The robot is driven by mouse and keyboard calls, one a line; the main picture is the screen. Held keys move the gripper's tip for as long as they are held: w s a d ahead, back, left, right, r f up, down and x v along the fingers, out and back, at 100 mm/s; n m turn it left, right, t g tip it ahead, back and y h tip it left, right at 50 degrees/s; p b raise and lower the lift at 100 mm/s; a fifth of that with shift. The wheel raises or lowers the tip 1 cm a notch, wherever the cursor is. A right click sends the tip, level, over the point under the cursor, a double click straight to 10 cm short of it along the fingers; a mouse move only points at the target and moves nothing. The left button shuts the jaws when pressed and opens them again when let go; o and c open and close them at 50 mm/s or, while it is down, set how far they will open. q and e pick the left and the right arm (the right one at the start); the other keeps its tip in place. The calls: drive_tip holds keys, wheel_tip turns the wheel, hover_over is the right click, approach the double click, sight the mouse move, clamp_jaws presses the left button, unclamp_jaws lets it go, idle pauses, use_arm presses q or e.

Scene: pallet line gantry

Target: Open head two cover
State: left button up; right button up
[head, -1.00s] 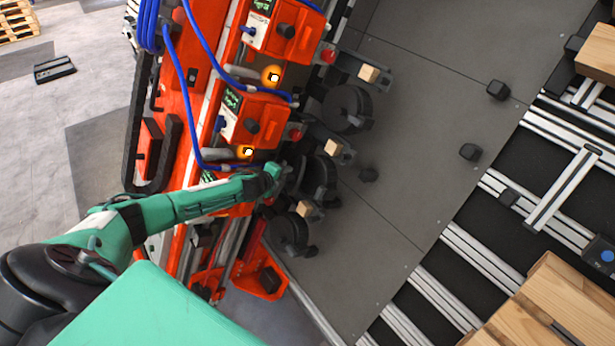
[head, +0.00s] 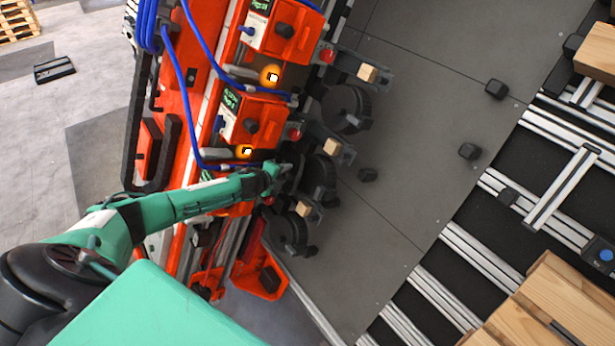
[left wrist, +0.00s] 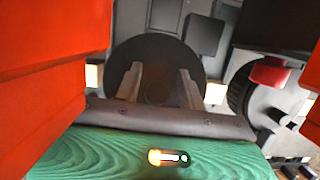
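A row of orange head units runs down the machine; the middle one (head: 252,118) has a small green display, a dark knob and a lit amber lamp. Dark round covers or wheels stand on their right side: an upper one (head: 347,108), a middle one (head: 320,180) and a lower one (head: 287,234). I cannot read which is head two. My left gripper (head: 286,172) reaches in beside the middle round part. In the left wrist view its two grey fingers (left wrist: 160,84) are apart, with a dark disc (left wrist: 157,52) beyond them and nothing visible between them. My right gripper is out of view.
Orange panels (left wrist: 40,90) stand close on the left of the left wrist view. A red knob (left wrist: 269,72) sits to the right. Blue hoses (head: 185,85) hang over the machine. A grey plate (head: 420,120) and a roller conveyor with wooden pallets (head: 560,300) lie to the right.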

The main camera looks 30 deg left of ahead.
use_arm(q)
drive_tip(key=shift+a+r, duration=0.35)
drive_tip(key=shift+a, duration=0.25)
drive_tip(key=shift+s+a+r, duration=0.5)
drive_tip(key=shift+s+r, duration=0.2)
drive_tip(key=shift+s, duration=0.6)
drive_tip(key=shift+s+a+r, duration=0.55)
drive_tip(key=shift+s+r, duration=0.1)
drive_tip(key=shift+s, duration=0.6)
drive_tip(key=shift+s+a+r, duration=0.5)
drive_tip(key=shift+s+r, duration=0.2)
drive_tip(key=shift+s, duration=0.6)
drive_tip(key=shift+s+a, duration=0.35)
drive_tip(key=shift+w+d, duration=0.1)
drive_tip(key=shift+d, duration=0.3)
drive_tip(key=s+d+r, duration=0.2)
drive_tip(key=s+d, duration=0.4)
drive_tip(key=s, duration=0.1)
drive_tip(key=shift+r, duration=0.15)
